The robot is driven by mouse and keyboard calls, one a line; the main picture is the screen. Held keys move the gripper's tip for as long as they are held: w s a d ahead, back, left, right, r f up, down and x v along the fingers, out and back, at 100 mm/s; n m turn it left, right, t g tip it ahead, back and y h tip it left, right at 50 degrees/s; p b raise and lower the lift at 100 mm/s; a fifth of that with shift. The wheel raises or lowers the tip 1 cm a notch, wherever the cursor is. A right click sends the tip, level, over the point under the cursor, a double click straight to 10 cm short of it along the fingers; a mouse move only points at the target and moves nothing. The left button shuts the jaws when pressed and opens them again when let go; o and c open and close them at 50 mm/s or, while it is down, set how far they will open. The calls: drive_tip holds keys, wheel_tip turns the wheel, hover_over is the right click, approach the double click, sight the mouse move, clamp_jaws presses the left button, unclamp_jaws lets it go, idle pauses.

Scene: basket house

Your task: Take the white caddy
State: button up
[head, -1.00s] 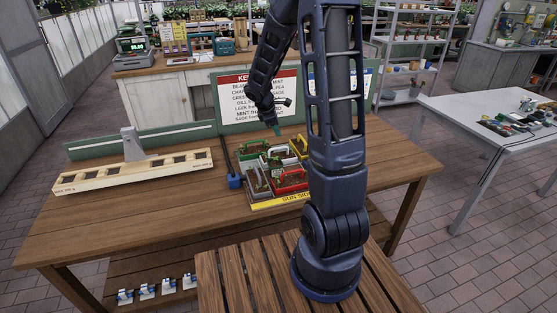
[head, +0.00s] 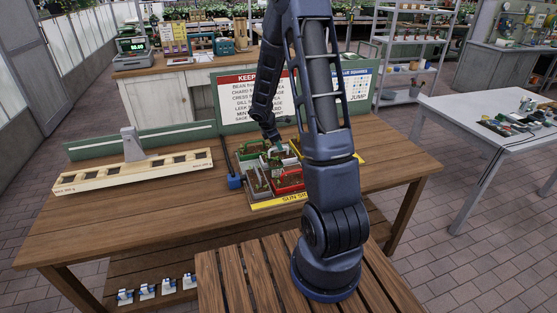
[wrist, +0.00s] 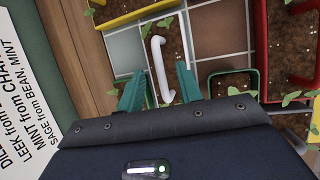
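The white caddy shows in the wrist view by its white bar handle (wrist: 158,68), with dark soil and green seedlings around it. My gripper (wrist: 158,88) is open, with one green fingertip on each side of the handle's near end. I cannot tell whether either finger touches the handle. In the head view my gripper (head: 274,143) is low over the back of the caddy tray (head: 285,201), and my arm and gripper largely hide the white caddy there.
A red caddy (wrist: 263,45), a yellow caddy (wrist: 140,13) and a green caddy (wrist: 232,73) stand close by. A lettered sign (head: 248,100) rises behind the tray. A long wooden slotted rack (head: 135,171) lies left. The table's front left is clear.

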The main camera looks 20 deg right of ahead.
sight(278, 154)
drive_tip(key=shift+x, duration=2.2)
drive_tip(key=shift+c, duration=0.3)
clamp_jaws()
